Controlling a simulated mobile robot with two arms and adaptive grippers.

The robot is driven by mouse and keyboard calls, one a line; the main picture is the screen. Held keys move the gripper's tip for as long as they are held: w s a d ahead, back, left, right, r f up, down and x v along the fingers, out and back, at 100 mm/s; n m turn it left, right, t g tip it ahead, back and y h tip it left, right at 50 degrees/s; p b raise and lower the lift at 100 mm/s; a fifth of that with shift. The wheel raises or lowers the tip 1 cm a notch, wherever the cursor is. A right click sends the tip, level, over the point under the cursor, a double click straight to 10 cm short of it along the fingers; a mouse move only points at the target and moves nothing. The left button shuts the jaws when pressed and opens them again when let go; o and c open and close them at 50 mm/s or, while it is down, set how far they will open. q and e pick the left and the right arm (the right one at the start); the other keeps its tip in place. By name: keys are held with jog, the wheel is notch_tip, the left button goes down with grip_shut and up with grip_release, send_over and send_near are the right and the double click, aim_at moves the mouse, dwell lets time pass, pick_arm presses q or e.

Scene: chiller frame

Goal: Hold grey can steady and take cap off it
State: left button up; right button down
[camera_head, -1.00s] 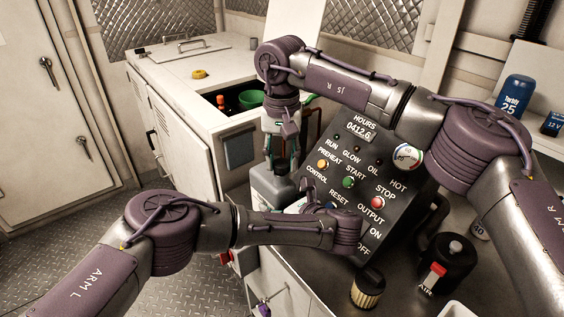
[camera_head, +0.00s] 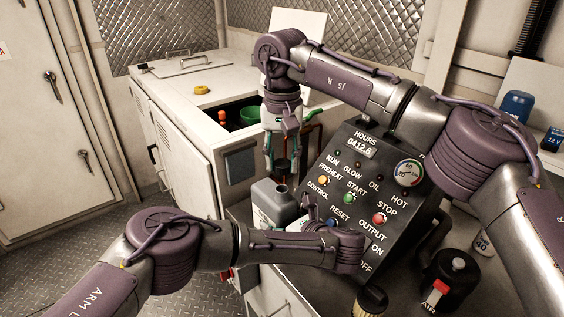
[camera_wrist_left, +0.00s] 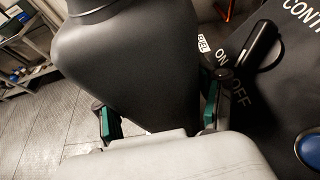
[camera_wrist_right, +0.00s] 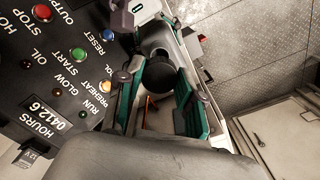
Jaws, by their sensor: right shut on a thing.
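The grey can (camera_head: 272,203) stands on the bench beside the control panel, its neck uncovered at the top. It also fills the upper middle of the left wrist view (camera_wrist_left: 130,60). My right gripper (camera_head: 283,165) is above the can, shut on the dark cap (camera_wrist_right: 160,73), which is clear of the neck. My left gripper (camera_wrist_left: 158,115) has its green-padded fingers on either side of the can's body. Whether both pads press on the can cannot be told. In the head view my left arm hides part of the can's lower side.
The black control panel (camera_head: 358,190) with buttons and a gauge stands close to the right of the can. An open bin with a green bowl (camera_head: 250,116) is behind. A black canister (camera_head: 449,277) and a brass-ribbed filter (camera_head: 370,301) stand at the front right.

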pick_arm(q)
jog(key=o, duration=0.4)
jog(key=shift+v, duration=6)
